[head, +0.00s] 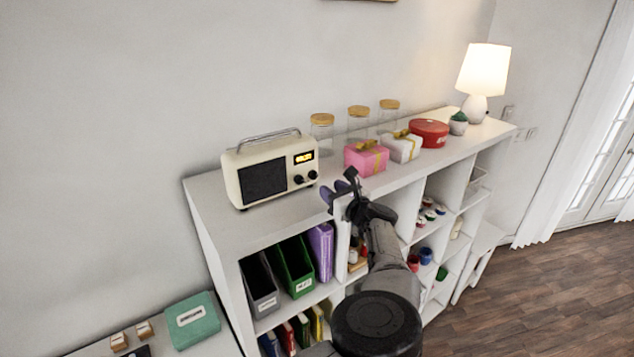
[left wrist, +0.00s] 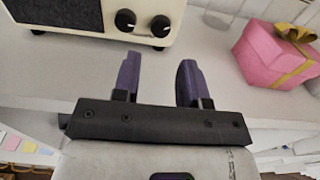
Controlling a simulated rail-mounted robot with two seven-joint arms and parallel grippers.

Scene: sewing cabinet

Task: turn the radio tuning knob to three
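The cream radio (head: 270,170) stands upright on the white cabinet top, with a dark speaker grille, a lit orange display (head: 304,157) and two black knobs at its lower right. In the left wrist view the left knob (left wrist: 125,20) and the right knob (left wrist: 160,26) each carry a light mark. I cannot tell which is the tuning knob. My right gripper is not in view.
A pink gift box (head: 366,158) stands right of the radio, with a white gift box (head: 401,148), glass jars, a red tin (head: 429,133) and a lit lamp (head: 483,75) further along. The cabinet top (head: 222,221) in front of the radio is clear.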

